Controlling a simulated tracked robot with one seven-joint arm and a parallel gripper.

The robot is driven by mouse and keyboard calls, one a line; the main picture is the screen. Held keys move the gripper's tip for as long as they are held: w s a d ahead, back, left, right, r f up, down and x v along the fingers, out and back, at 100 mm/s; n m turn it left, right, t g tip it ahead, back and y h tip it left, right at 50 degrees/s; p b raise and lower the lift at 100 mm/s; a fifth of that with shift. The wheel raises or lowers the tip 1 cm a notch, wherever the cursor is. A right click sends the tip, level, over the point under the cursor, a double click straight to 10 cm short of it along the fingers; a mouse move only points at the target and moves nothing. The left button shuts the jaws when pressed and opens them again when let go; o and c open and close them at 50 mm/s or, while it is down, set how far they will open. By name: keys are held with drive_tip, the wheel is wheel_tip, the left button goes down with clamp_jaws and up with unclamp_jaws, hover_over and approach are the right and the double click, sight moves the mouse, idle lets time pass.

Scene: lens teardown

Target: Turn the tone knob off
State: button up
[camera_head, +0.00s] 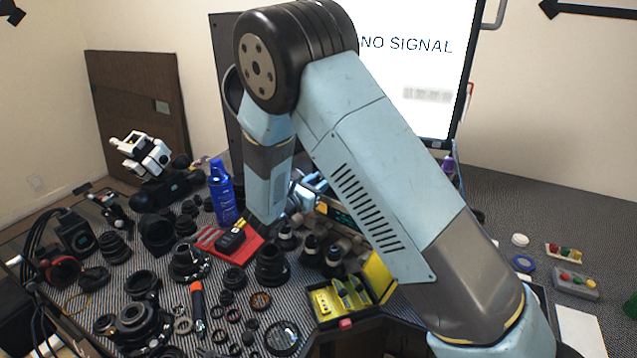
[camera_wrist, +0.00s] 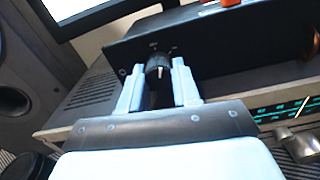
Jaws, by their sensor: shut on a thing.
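The tone knob (camera_wrist: 157,65) is black with a pale pointer line, on the dark front of a box (camera_wrist: 215,40) in the wrist view. The line points roughly up; the small marks above the knob are too blurred to read. My gripper (camera_wrist: 156,80) has its two pale fingers on either side of the knob and is shut on it. In the head view my arm crosses the middle of the scene and hides the knob.
A silver unit with a lit green dial (camera_wrist: 280,113) lies below the box. In the head view, a blue spray can (camera_head: 222,192), a red tray (camera_head: 241,251) and a yellow-lidded case (camera_head: 379,279) stand near my arm. Many black lens parts crowd the striped mat.

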drive_tip(key=shift+f+n, duration=0.15)
drive_tip(key=shift+n, duration=1.85)
drive_tip(key=o, duration=0.8)
drive_tip(key=shift+c, duration=0.2)
drive_tip(key=shift+s+a, duration=0.1)
drive_tip(key=v, duration=1.3)
drive_tip(key=shift+s+a, duration=0.15)
drive_tip(key=shift+s, duration=0.1)
